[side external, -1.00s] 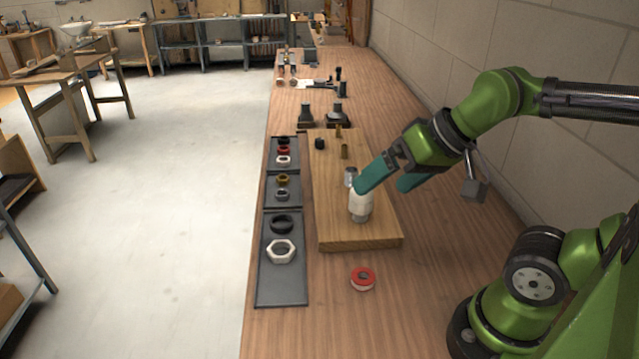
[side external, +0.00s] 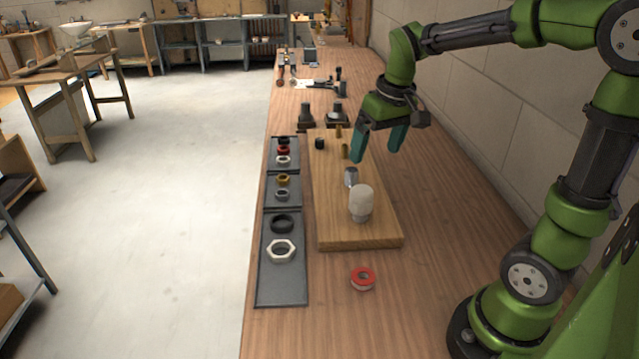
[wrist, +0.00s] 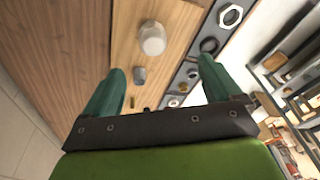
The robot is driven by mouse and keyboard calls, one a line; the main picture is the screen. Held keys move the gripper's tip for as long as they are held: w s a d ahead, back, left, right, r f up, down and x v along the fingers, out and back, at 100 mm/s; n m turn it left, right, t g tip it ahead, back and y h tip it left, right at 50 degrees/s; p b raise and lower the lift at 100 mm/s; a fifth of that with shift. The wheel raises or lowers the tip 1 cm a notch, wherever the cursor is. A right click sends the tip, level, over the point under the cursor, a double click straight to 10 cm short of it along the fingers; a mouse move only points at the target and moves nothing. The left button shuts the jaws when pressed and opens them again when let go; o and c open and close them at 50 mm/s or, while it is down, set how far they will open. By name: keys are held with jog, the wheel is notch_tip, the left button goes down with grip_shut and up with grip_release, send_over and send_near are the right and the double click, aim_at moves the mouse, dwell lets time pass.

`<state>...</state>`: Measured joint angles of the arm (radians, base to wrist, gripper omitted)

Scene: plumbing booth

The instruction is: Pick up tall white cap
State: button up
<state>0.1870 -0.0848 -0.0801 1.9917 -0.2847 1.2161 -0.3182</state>
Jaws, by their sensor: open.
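The tall white cap (side external: 361,199) stands upright on a metal fitting near the front end of the wooden board (side external: 336,238). In the wrist view the white cap (wrist: 152,38) shows beyond the fingertips, near the top middle. My gripper (side external: 378,158) is open with its teal fingers pointing down. It is above the board, farther back than the cap, and touches nothing. In the wrist view both fingers (wrist: 162,68) are spread wide with nothing held between them.
A small metal fitting (side external: 351,177) stands just behind the cap, with brass fittings (side external: 345,152) farther back. Dark trays (side external: 280,290) with several nuts and rings lie left of the board. A red-and-white tape roll (side external: 363,279) lies in front. The wall is at the right.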

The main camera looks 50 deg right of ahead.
aim_at(362, 189)
jog(key=shift+n+g, duration=0.4)
jog(key=shift+n, duration=0.3)
jog(key=f, duration=0.3)
jog(key=w+d+f, duration=0.1)
jog(key=f, duration=0.3)
jog(key=w+d+f, duration=0.1)
jog(key=f, duration=0.2)
jog(key=shift+w+f, duration=0.5)
jog(key=shift+f, duration=0.55)
jog(key=shift+w+f, duration=0.3)
jog(key=shift+f, duration=0.55)
jog(key=shift+w+f, duration=0.3)
jog(key=shift+f, duration=0.55)
jog(key=c, duration=1.1)
jog(key=shift+r, duration=0.1)
